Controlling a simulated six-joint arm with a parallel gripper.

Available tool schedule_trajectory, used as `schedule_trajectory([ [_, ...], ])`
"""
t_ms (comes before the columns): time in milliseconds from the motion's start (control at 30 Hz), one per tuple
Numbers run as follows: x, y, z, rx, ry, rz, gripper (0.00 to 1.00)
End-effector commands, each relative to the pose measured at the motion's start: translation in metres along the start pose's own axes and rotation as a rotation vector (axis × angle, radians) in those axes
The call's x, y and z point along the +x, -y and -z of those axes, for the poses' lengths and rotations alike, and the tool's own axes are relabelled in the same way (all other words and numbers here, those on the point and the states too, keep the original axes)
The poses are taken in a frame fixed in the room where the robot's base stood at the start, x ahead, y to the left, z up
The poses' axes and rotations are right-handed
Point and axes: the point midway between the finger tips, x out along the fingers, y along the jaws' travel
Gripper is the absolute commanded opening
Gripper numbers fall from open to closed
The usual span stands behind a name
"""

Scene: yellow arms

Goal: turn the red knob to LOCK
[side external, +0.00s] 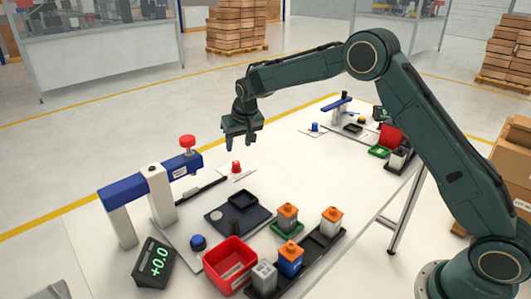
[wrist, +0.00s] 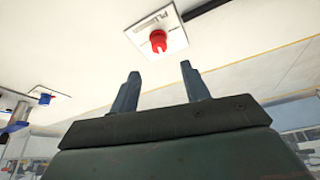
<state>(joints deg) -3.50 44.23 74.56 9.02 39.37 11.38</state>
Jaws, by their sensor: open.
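The red knob (side external: 236,168) stands on a small white label plate (side external: 243,175) on the table, in the middle of the side external view. In the wrist view the red knob (wrist: 158,41) and its plate (wrist: 140,30) are beyond my fingertips, near the top. Part of the plate's lettering shows, but I cannot read LOCK or tell the knob's setting. My gripper (side external: 241,147) points down above the knob, apart from it. In the wrist view my gripper (wrist: 159,68) has its two fingers apart with nothing between them.
A blue-armed press with a red top knob (side external: 187,142) stands left of the plate. A red bin (side external: 230,265), a dark tray (side external: 327,240) with orange-topped blocks, and a digital display (side external: 155,262) are at the front. A blue knob (side external: 314,127) sits on another plate behind.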

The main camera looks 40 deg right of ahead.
Motion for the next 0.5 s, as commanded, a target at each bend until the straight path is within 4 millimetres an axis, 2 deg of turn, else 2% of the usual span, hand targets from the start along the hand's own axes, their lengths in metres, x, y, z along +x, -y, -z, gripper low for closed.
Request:
schedule_trajectory([
  [333, -0.051, 0.000, 0.000, 0.000, -0.002, 0.000, 0.46],
  [500, -0.073, -0.005, -0.006, -0.009, -0.004, 0.007, 0.46],
])
